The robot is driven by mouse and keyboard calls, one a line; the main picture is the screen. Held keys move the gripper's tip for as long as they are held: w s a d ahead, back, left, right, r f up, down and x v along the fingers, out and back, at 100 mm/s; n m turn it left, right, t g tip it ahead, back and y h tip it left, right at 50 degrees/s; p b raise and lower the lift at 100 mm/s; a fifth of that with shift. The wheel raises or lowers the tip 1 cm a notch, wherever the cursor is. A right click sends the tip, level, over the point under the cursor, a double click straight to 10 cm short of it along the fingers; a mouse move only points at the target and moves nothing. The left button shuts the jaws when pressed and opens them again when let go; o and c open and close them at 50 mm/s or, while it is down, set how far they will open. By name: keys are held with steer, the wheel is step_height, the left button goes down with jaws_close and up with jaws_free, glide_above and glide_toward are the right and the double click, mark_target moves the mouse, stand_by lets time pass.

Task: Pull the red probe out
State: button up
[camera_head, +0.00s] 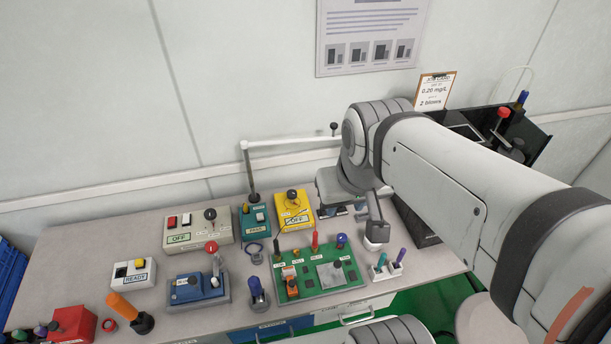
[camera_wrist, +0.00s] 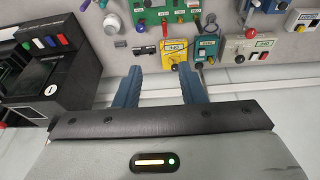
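The red probe (camera_head: 315,241) stands upright in the green circuit board (camera_head: 340,282) at the middle front of the table in the head view. A blue-topped probe (camera_head: 341,241) stands to its right and a black one (camera_head: 277,248) to its left. My gripper (camera_wrist: 160,72) is open and empty in the wrist view, its two blue fingers apart, with the yellow box (camera_wrist: 174,49) beyond them. The wrist view is turned over, with the green board (camera_wrist: 150,16) at its top edge. My gripper is apart from the probe, behind the board.
The yellow box (camera_head: 293,212) and teal box (camera_head: 255,224) stand behind the board. A blue-handled tool (camera_head: 257,294) stands to its left, and small teal and purple pens (camera_head: 389,263) to its right. A black case (camera_head: 485,135) is at the right, partly behind my arm.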

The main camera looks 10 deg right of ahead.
steer(key=shift+s+a+r, duration=0.1)
steer(key=shift+a, duration=0.1)
steer(key=shift+o, duration=0.6)
steer(key=n+g+b, duration=0.3)
steer(key=n+b, duration=0.4)
steer(key=n, duration=1.9)
glide_above(315, 239)
steer(key=f, duration=2.5)
steer(key=shift+w+d+f, duration=0.1)
steer(key=shift+w+f, duration=0.15)
steer(key=shift+f, duration=0.05)
steer(key=shift+w+f+n, duration=0.1)
steer(key=shift+f+n, duration=0.5)
steer(key=shift+f, duration=0.05)
step_height(315, 239, down, 7)
steer(key=shift+f, duration=0.15)
jaws_close()
